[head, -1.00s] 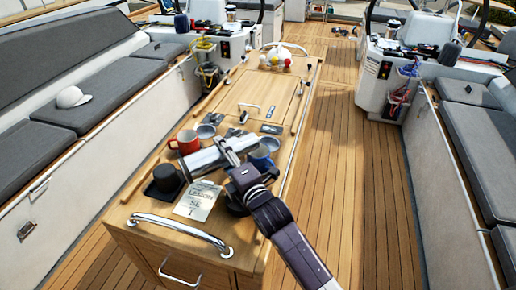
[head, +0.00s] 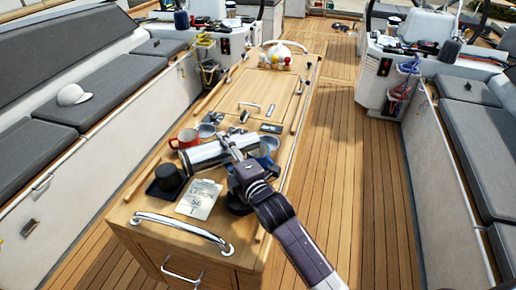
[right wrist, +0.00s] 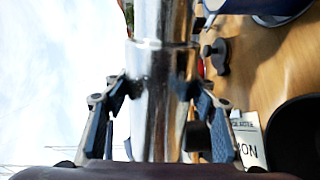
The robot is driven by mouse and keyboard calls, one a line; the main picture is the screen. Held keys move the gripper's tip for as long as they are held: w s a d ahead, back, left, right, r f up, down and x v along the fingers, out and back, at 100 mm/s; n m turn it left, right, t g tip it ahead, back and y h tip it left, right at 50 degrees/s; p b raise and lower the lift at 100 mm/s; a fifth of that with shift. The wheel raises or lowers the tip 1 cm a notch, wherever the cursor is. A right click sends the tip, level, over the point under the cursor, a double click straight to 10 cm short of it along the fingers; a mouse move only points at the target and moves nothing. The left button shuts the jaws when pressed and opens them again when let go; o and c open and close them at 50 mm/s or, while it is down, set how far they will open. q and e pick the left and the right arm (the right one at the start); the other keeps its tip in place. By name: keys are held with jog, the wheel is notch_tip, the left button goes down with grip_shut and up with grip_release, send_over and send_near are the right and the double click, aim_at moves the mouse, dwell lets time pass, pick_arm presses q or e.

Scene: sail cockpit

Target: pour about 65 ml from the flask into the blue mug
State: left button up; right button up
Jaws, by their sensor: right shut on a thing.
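My right gripper (head: 232,152) is shut on the silver flask (head: 205,154), which is close to lying on its side above the table. In the right wrist view the flask (right wrist: 160,90) runs between the two fingers (right wrist: 158,105). The blue mug (head: 266,161) stands on the table just right of the gripper, partly hidden by my right arm. A blue rim (right wrist: 268,14) shows at the top right of the right wrist view. I cannot see any liquid. My left gripper is not in view.
A black cup (head: 169,178) and a printed card (head: 199,200) are at the table's near left. Small metal items lie behind the flask. A steel rail (head: 185,228) edges the front. The far tabletop (head: 262,92) is mostly clear.

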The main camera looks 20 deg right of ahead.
jog(key=shift+a+r, duration=0.1)
jog(key=shift+a, duration=0.15)
jog(key=shift+s+a, duration=0.1)
jog(key=shift+a, duration=0.1)
jog(key=shift+r+m+p, duration=0.35)
jog(key=shift+m+p, duration=0.05)
jog(key=shift+p, duration=0.1)
dwell(1.7)
